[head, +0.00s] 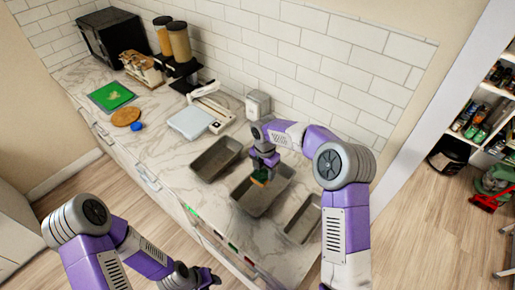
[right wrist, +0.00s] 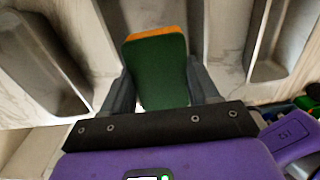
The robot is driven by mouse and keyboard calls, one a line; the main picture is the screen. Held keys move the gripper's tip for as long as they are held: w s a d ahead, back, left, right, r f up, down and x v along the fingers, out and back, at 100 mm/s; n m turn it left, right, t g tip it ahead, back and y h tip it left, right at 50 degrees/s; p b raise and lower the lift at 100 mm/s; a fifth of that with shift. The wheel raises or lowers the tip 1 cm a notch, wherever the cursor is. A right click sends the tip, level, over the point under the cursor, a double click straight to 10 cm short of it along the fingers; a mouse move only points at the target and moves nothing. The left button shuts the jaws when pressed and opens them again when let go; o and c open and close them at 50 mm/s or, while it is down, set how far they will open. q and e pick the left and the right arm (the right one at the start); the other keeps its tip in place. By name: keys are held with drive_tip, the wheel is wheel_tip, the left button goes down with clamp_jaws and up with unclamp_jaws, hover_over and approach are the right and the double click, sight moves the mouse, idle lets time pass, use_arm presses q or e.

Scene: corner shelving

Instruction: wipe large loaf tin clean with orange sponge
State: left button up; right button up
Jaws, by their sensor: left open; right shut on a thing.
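The largest loaf tin, a grey metal one (head: 247,204), stands in the middle of three tins on the marble counter. My right gripper (head: 263,172) reaches down over its inside from above. It is shut on the orange sponge (head: 258,180), which has a dark green scouring face. The sponge (right wrist: 158,72) also shows between the fingers in the right wrist view, green face toward the camera and orange at the far edge. I cannot tell whether it touches the tin. My left gripper (head: 210,278) is open and empty, low in front of the counter.
Another grey tin (head: 214,158) stands left of the middle one, and a smaller tin (head: 303,219) stands right. A white scale (head: 190,122), a green board (head: 111,96) and dispensers (head: 179,42) are farther left. Tiled wall closes the back.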

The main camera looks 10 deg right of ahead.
sight(264, 192)
drive_tip(key=shift+w, duration=0.3)
drive_tip(key=shift+s, duration=0.35)
drive_tip(key=shift+s+f+b, duration=0.15)
drive_tip(key=shift+f+b, duration=0.1)
drive_tip(key=shift+b, duration=0.15)
drive_tip(key=f+b, duration=0.2)
drive_tip(key=f, duration=0.1)
drive_tip(key=shift+w+f, duration=0.15)
drive_tip(key=shift+w, duration=0.05)
drive_tip(key=shift+f+b, duration=2.15)
drive_tip(key=shift+f, duration=1.2)
drive_tip(key=shift+f+b, duration=0.35)
drive_tip(key=shift+f, duration=0.25)
